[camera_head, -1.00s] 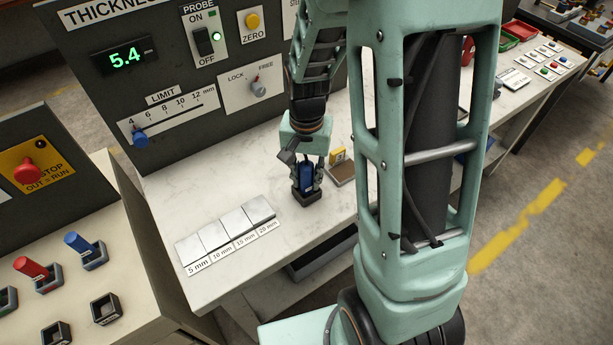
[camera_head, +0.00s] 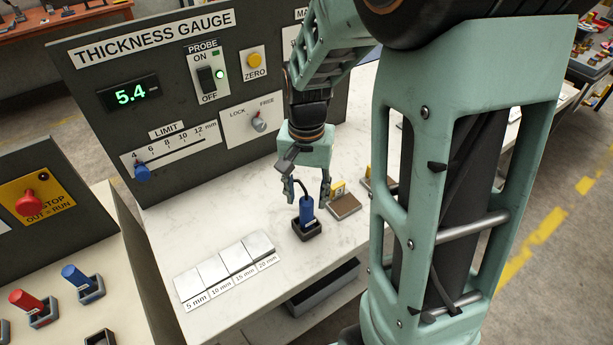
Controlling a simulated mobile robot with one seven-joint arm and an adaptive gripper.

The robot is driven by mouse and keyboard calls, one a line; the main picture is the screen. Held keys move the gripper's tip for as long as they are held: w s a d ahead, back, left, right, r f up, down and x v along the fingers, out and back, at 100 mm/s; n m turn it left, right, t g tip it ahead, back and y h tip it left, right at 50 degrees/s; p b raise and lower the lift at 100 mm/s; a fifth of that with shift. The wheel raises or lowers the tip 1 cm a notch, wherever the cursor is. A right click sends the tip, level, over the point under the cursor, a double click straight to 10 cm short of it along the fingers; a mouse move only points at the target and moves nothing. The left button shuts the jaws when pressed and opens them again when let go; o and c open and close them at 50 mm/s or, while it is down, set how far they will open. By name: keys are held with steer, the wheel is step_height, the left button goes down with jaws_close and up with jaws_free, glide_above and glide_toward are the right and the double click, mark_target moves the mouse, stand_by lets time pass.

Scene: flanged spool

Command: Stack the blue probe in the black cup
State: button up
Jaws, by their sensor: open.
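The blue probe (camera_head: 306,211) stands about upright in the black cup (camera_head: 307,231) on the white bench top, with a dark cable at its top end. My gripper (camera_head: 308,202) is open just above and around the probe's upper part, one finger on each side. I see a gap between the fingers and the probe body. The inside of the cup is hidden by the probe and the rim.
The gauge panel (camera_head: 150,105) rises behind the bench, its display reading 5.4. Labelled metal plates (camera_head: 225,264) lie left of the cup. A brown block (camera_head: 345,206) with a yellow part is close on the right. My arm hides the bench farther right.

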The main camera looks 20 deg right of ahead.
step_height(320, 180, up, 6)
steer(key=shift+f, duration=0.1)
stand_by(0.5)
